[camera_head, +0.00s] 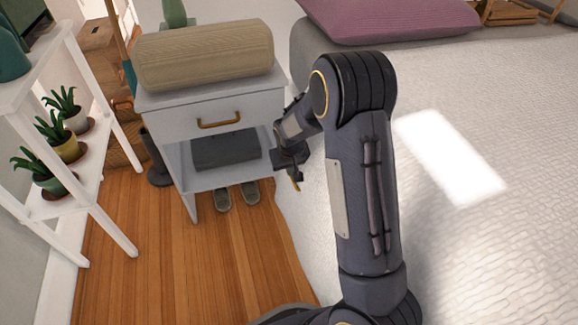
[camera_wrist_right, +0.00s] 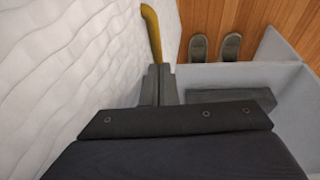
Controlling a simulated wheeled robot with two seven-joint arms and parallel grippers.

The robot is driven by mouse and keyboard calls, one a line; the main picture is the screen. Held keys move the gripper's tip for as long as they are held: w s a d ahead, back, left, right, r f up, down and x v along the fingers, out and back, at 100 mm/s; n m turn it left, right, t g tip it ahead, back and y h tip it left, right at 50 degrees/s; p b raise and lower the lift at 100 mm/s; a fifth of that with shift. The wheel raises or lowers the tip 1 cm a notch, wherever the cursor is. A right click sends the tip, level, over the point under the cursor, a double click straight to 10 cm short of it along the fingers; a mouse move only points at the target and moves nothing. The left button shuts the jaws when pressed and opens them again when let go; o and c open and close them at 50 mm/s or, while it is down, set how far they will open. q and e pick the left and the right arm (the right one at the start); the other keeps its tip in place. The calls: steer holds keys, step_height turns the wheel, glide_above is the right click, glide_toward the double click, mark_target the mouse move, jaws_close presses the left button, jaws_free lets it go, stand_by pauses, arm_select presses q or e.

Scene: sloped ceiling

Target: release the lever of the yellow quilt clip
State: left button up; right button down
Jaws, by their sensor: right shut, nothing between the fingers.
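The yellow quilt clip (camera_wrist_right: 151,32) shows in the right wrist view as a narrow, slightly curved yellow piece at the edge of the white quilt (camera_wrist_right: 70,60). In the head view only a small yellow bit of the clip (camera_head: 297,186) shows, just below my right gripper (camera_head: 295,174). In the right wrist view my right gripper (camera_wrist_right: 159,72) is shut, with its fingertips at the near end of the yellow piece. Nothing is held between the fingers. Whether the fingertips touch the clip I cannot tell. My left gripper is not in view.
A grey-white nightstand (camera_head: 240,123) stands left of the gripper, with a beige bolster (camera_head: 205,55) on top and a dark folded item (camera_head: 226,150) on its shelf. Slippers (camera_head: 237,196) lie on the wooden floor below. A white plant stand (camera_head: 100,190) is at left.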

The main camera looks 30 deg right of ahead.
stand_by(0.3)
steer(key=g+p, duration=0.1)
steer(key=p, duration=0.2)
steer(key=shift+w+d+f+g+p, duration=0.15)
steer(key=shift+w+g+p, duration=0.1)
steer(key=shift+g+p, duration=0.15)
steer(key=shift+w+f+g+p, duration=0.1)
steer(key=shift+f+g+p, duration=0.15)
steer(key=shift+g+p, duration=0.1)
steer(key=shift+f+g+y, duration=0.25)
steer(key=shift+f+y, duration=0.1)
steer(key=shift+y, duration=0.05)
steer(key=shift+f, duration=0.1)
steer(key=shift+r+p, duration=0.75)
steer(key=shift+r, duration=0.1)
